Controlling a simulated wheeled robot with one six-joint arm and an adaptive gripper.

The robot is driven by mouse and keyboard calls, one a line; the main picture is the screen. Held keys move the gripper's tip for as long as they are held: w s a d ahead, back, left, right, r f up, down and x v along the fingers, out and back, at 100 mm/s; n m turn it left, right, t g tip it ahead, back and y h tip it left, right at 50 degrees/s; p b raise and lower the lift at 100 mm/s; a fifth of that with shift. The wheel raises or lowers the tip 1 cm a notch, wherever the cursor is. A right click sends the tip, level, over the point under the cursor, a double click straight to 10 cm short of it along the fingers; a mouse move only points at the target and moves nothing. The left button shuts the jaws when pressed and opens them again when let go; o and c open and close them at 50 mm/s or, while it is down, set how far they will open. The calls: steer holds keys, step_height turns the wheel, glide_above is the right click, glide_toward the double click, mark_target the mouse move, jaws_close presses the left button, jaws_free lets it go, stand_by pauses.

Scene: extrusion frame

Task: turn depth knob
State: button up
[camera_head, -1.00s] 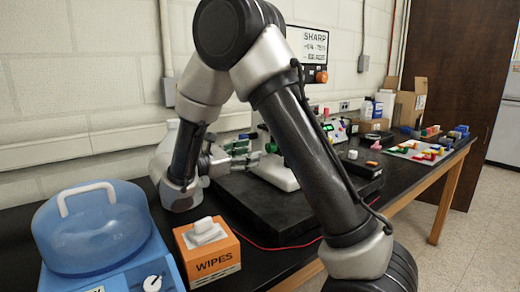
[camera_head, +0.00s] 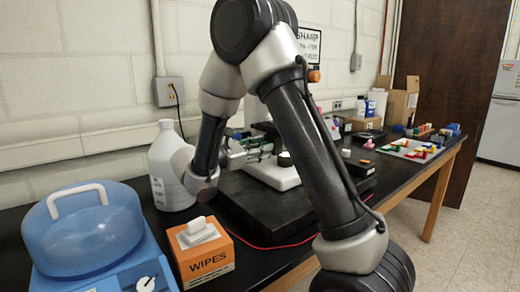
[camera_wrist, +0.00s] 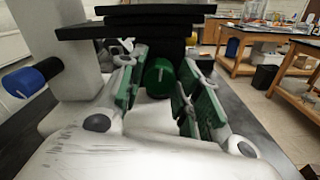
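A green knob (camera_wrist: 160,76) with a white line on its face is in the middle of the wrist view, on a white instrument with a black stage (camera_wrist: 150,20). A blue knob (camera_wrist: 32,78) sticks out at the left. Which one is the depth knob is not marked. My gripper (camera_wrist: 165,84) is open, its green-padded fingers on either side of the green knob, with gaps showing between pads and knob. In the head view my gripper (camera_head: 250,148) is at the instrument's white base (camera_head: 272,174); my arm hides much of the instrument.
The instrument is on a black slab (camera_head: 250,205) on the bench. A white jug (camera_head: 165,170) stands left of my wrist. An orange wipes box (camera_head: 202,256) and a blue-lidded device (camera_head: 85,235) are at the front left. Colored blocks (camera_head: 415,152) lie at the right.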

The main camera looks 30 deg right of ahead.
steer(key=c, duration=0.4)
steer(key=shift+w+n, duration=0.1)
steer(key=shift+n, duration=9.1)
